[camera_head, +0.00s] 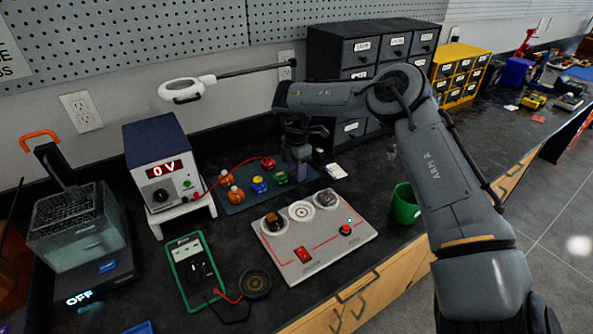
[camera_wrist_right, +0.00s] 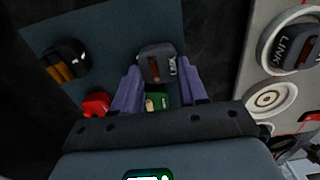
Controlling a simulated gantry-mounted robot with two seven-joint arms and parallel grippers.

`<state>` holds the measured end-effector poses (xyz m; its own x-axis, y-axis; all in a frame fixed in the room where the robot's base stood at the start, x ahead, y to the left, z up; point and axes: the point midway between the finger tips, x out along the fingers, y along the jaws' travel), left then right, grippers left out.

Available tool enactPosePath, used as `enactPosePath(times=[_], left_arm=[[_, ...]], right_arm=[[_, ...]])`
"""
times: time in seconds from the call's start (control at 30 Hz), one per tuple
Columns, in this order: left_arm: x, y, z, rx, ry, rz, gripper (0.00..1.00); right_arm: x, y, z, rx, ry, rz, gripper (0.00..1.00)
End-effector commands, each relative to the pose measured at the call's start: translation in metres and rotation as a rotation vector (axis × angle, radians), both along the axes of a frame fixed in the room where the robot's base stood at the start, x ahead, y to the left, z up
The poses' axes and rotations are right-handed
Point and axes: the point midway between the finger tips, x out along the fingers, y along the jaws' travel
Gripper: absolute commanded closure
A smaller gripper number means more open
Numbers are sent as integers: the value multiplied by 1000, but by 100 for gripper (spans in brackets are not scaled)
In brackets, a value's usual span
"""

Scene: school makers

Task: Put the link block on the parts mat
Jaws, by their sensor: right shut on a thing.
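My right gripper (camera_head: 298,170) is over the right end of the dark blue parts mat (camera_head: 236,207). In the right wrist view its purple fingers (camera_wrist_right: 160,85) are shut on a dark grey link block (camera_wrist_right: 158,62) with a LINK label. The mat (camera_wrist_right: 110,30) lies below; I cannot tell whether the block touches it. The block is hard to make out in the head view. On the mat are orange (camera_head: 236,195), blue (camera_head: 259,184), green (camera_head: 280,178) and red (camera_head: 268,163) parts. My left gripper is not in view.
A grey circuit board (camera_head: 310,250) in front of the mat has an empty round socket (camera_head: 301,211) between two filled ones; one holds another LINK block (camera_wrist_right: 296,45). A power supply (camera_head: 158,160) stands left, a green cup (camera_head: 404,205) right and drawers (camera_head: 340,50) behind.

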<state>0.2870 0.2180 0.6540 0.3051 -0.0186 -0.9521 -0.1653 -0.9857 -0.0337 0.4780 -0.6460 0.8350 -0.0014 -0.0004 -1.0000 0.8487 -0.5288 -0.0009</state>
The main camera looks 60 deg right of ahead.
Motion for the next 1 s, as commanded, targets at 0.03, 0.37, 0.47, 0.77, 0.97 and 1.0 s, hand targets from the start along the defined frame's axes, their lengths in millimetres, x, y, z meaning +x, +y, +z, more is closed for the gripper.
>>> enactPosePath(times=[0.03,0.37,0.47,0.77,0.97,1.0], left_arm=[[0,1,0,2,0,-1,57],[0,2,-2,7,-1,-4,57],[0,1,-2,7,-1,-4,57],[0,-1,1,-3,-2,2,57],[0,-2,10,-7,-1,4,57],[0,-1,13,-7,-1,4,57]], right_arm=[[0,0,0,0,0,0,87],[0,0,-3,-1,1,0,39],[0,0,-3,-1,1,0,32],[0,0,1,0,0,0,32],[0,0,22,-2,-1,0,32],[0,0,29,-3,-1,0,32]])
